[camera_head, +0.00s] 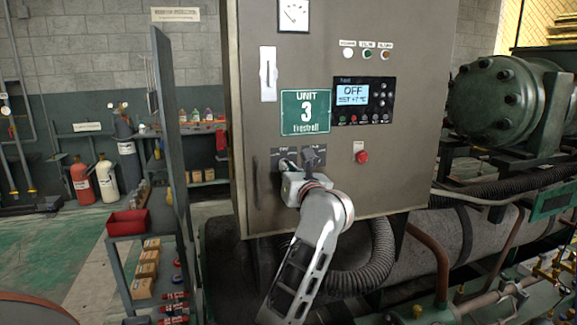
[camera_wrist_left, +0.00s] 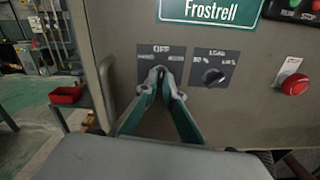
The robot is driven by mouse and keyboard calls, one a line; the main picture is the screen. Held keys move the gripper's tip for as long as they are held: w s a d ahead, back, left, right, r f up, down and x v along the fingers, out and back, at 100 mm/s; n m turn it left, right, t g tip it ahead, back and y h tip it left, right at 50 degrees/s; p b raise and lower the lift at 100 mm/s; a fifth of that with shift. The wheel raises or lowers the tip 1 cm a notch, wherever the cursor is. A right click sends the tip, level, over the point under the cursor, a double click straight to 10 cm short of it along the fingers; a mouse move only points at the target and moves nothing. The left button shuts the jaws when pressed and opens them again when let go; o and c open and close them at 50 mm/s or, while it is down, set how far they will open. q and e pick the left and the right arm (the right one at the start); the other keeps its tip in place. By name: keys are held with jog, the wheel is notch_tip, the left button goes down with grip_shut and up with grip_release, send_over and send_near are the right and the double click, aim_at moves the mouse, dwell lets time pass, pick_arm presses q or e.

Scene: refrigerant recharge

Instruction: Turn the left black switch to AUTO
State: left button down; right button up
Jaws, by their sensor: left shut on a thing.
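The left black switch is on the grey cabinet front, below the green UNIT 3 sign (camera_head: 305,112). Its dark label plate (camera_wrist_left: 147,50) reads OFF at the top, with smaller words at either side. My left gripper (camera_wrist_left: 161,76) is shut on this switch, its fingertips together in front of the plate; the knob is mostly hidden, so its pointing direction cannot be told. In the head view my left gripper (camera_head: 286,165) reaches the panel from below. A second black switch (camera_wrist_left: 213,76), on a plate marked LOAD, is just to the right, apart from the fingers. My right gripper is out of view.
A red button (camera_head: 362,157) is right of the switches. The display (camera_head: 352,93) reads OFF. A cabinet handle (camera_wrist_left: 106,88) stands out left of the gripper. A shelf with a red bin (camera_head: 128,222) is at the left; a corrugated hose (camera_head: 372,270) runs below the cabinet.

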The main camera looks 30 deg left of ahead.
pick_arm(q)
jog(key=m+p, duration=0.2)
jog(key=p, duration=0.1)
jog(key=shift+r+m, duration=0.15)
jog(key=shift+m, duration=0.25)
dwell(0.5)
jog(key=m, duration=0.3)
jog(key=shift+s, duration=0.1)
jog(key=c, duration=2.2)
grip_release()
jog(key=shift+c, duration=0.2)
